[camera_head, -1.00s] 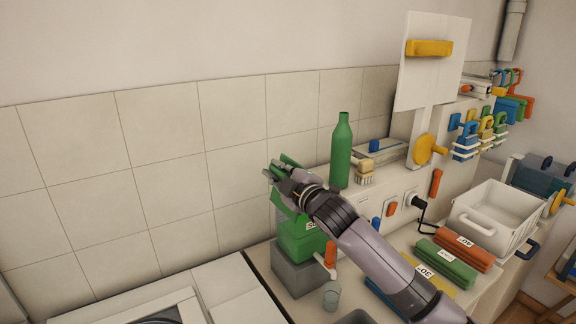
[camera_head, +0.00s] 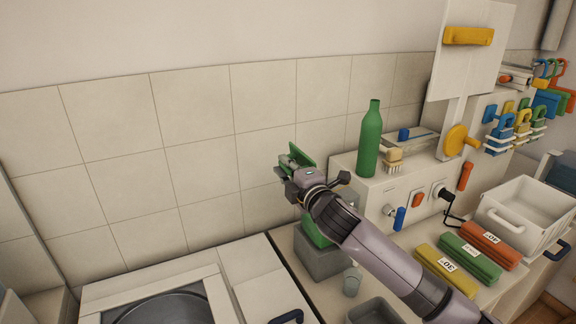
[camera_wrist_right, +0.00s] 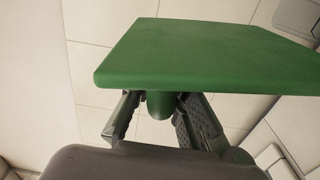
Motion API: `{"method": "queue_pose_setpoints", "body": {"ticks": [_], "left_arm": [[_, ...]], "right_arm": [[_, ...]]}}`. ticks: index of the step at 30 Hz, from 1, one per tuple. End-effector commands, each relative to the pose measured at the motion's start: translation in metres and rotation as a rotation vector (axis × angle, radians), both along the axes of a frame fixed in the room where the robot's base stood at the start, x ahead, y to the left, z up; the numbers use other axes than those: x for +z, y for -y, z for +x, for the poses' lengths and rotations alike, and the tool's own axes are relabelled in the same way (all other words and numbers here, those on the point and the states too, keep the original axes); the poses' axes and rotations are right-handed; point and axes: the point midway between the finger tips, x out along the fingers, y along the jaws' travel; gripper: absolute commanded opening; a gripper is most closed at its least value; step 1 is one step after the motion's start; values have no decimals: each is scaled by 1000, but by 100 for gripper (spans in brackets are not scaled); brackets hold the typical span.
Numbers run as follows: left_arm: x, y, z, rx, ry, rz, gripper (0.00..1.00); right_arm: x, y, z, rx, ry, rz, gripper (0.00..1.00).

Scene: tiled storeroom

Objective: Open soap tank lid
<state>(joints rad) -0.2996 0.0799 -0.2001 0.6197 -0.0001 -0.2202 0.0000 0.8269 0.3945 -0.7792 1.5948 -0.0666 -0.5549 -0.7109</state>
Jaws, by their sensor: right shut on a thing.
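The soap tank (camera_head: 314,238) is green and stands on a grey block, partly hidden behind my right arm and gripper. Its lid (camera_head: 301,154), a flat green plate, stands steeply tilted above the tank. My right gripper (camera_head: 290,165) is at the lid, with its fingers partly hidden in the head view. In the right wrist view the lid (camera_wrist_right: 210,55) spans the top, and my right gripper (camera_wrist_right: 160,108) is shut on the green knob under it. Whether the lid still touches the tank is hidden. My left gripper is out of view.
A green bottle (camera_head: 370,140) and a brush (camera_head: 393,160) stand on the white ledge right of the gripper. A small cup (camera_head: 352,281) is in front of the grey block (camera_head: 323,263). A round basin (camera_head: 165,309) is at lower left. The tiled wall is close behind.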

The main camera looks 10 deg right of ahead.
Motion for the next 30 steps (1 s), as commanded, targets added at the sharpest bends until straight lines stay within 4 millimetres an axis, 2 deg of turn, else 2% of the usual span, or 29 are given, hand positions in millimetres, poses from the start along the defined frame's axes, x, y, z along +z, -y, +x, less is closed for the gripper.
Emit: {"method": "queue_pose_setpoints", "body": {"ticks": [1, 7, 8, 17, 26, 30], "left_arm": [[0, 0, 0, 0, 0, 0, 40], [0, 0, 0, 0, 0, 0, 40], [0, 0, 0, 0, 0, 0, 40], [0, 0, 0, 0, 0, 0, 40], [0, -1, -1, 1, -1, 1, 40], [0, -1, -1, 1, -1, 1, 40]], "right_arm": [[-5, -2, -1, 3, -11, 4, 0], [-6, -2, -1, 2, -12, 4, 0], [-6, -2, -1, 2, -12, 4, 16], [-5, 1, 0, -2, -10, 1, 36], [-2, 1, 0, -1, -4, 1, 36], [-3, 4, -8, -2, -5, 0, 36]]}}
